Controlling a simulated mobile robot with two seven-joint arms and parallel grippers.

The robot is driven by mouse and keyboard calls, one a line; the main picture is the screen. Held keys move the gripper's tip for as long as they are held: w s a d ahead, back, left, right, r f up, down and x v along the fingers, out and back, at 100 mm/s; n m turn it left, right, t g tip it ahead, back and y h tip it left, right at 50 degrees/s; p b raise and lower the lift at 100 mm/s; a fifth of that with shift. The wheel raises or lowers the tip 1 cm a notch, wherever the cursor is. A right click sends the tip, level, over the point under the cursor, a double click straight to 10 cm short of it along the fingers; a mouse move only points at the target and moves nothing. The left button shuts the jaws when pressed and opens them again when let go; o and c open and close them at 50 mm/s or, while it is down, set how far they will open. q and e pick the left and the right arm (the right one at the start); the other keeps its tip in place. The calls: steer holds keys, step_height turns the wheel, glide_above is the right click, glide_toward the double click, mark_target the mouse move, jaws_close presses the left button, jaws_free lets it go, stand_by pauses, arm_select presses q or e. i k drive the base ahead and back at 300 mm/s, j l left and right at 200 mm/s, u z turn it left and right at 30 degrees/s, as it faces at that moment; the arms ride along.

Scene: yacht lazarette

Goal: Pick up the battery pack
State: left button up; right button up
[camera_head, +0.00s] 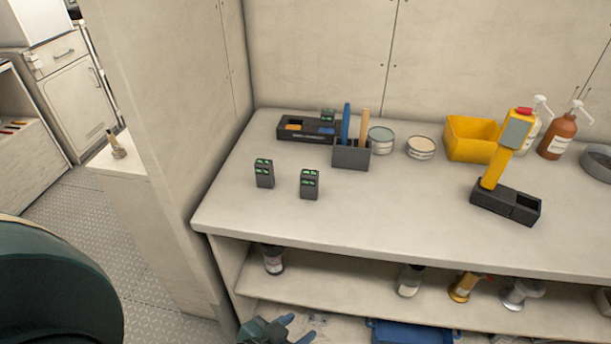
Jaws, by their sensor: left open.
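Two small dark battery packs with green tops stand upright on the light bench top, one at the left (264,174) and one just right of it (310,185). A similar green-topped block (327,116) sits at the back, on or behind a black tray; I cannot tell which. My left gripper (299,328) is at the bottom edge of the picture, its blue fingers apart and empty. It is below the bench top, near the lower shelf, and well apart from the packs. My right gripper is not in view.
Behind the packs are the black tray (293,134), a dark holder (351,155) with upright tools, and two tins (382,143). A yellow bin (468,145), bottles and a yellow device (502,160) on a black base stand right. The bench's front middle is clear. A partition (175,130) borders the left.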

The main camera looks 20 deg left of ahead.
mark_target(263, 168)
steer(key=j, duration=0.95)
steer(key=k+j+u, duration=0.15)
steer(key=j, duration=0.8)
